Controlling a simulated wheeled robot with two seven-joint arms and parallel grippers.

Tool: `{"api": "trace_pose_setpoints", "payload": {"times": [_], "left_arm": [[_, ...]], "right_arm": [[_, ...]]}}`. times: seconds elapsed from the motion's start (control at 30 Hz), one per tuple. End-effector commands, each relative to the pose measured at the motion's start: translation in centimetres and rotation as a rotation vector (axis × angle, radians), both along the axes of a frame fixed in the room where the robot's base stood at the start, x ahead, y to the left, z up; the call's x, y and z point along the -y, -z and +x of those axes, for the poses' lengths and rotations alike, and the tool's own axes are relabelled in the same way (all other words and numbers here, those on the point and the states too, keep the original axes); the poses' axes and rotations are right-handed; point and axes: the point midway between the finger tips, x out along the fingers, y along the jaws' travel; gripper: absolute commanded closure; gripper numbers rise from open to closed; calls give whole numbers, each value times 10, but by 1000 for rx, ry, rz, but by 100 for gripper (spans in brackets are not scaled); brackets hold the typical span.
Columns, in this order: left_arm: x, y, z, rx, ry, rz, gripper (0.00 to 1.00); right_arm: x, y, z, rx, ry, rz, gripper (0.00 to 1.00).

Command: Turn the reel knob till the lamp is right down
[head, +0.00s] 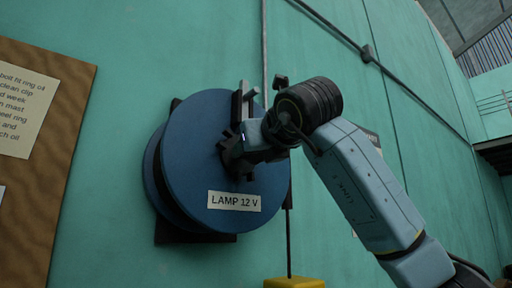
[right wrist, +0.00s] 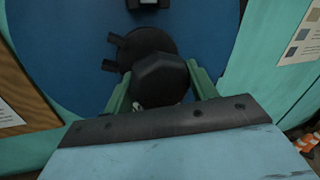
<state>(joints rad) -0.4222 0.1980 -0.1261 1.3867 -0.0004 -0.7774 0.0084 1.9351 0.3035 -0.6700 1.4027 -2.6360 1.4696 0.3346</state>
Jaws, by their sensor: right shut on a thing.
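The blue reel (head: 190,150) is mounted on the green wall and carries a "LAMP 12 V" label (head: 234,201). My right gripper (head: 232,150) is at the reel's face, shut on the dark reel knob. In the right wrist view the black knob (right wrist: 160,78) sits between the two green fingers of my right gripper (right wrist: 160,85), with the blue reel face (right wrist: 60,50) behind it. A dark cord hangs below the reel to a yellow thing (head: 294,283), perhaps the lamp, cut off by the bottom edge. My left gripper is not in view.
A brown board (head: 75,105) with a paper note (head: 22,100) is on the wall at the left. A thin grey pipe (head: 264,45) runs up the wall above the reel. Orange-and-white cones (right wrist: 308,143) show at the right of the right wrist view.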

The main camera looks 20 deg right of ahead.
Motion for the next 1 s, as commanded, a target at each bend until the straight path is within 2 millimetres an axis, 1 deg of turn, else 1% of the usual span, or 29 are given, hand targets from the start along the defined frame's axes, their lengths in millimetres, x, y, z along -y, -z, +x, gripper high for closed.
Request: {"api": "trace_pose_setpoints", "payload": {"times": [0.2, 0.57, 1.0], "left_arm": [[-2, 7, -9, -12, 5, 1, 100], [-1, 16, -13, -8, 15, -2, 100], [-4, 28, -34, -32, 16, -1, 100]], "right_arm": [[-1, -1, 0, -73, -1, 195, 66], [-1, -1, 0, -191, 0, 516, 66], [-1, 0, 0, -321, 0, 875, 66]]}}
